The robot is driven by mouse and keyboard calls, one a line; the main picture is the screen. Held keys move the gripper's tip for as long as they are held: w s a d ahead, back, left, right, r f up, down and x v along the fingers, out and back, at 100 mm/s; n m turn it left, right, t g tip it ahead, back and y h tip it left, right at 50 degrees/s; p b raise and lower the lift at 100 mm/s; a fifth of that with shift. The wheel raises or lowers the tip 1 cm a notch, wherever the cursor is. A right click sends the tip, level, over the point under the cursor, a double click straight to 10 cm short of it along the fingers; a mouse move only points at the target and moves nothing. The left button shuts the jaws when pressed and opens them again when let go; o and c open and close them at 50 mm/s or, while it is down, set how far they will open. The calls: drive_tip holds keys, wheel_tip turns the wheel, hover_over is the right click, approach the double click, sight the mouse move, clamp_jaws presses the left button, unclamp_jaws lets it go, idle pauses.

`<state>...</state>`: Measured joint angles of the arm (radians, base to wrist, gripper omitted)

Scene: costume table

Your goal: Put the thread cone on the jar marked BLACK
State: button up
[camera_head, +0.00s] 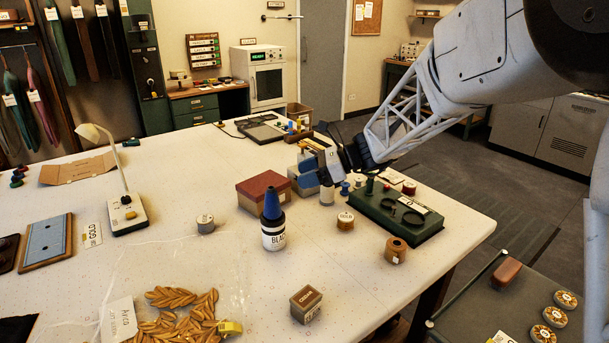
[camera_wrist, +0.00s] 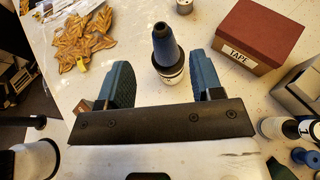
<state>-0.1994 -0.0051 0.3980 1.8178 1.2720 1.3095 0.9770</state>
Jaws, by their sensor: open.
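The dark blue thread cone (camera_head: 272,204) stands upright, narrow end up, on top of the white jar marked BLACK (camera_head: 273,236), near the middle of the table. In the wrist view the cone (camera_wrist: 165,45) rests on the jar (camera_wrist: 173,76), ahead of the fingers. My gripper (camera_head: 318,167) is to the right of the cone and apart from it in the head view. Its two blue-padded fingers (camera_wrist: 164,72) are spread wide with nothing held between them. The contact between cone base and jar lid is small in both views.
A red-lidded box (camera_head: 262,189) marked TAPE stands behind the jar. Spools, including a wooden one (camera_head: 345,220), and a green tray (camera_head: 397,213) are to the right. A bag of gold leaves (camera_head: 180,310) and a small CEDAR box (camera_head: 306,304) lie in front. The table left of the jar is fairly clear.

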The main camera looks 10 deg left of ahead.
idle(0.7)
drive_tip(key=s+d+n+t+h, duration=0.2)
drive_tip(key=s+d+n+h, duration=0.4)
drive_tip(key=s+d, duration=0.9)
drive_tip(key=s+d+f+n+t+h, duration=0.1)
drive_tip(key=s+d+n+h, duration=0.6)
drive_tip(key=s+d, duration=0.8)
drive_tip(key=s+n+t, duration=0.1)
drive_tip(key=s+n, duration=0.2)
drive_tip(key=s, duration=0.3)
drive_tip(key=shift+s+d+f+t, duration=0.25)
drive_tip(key=shift+s+t, duration=0.05)
drive_tip(key=shift+s, duration=0.1)
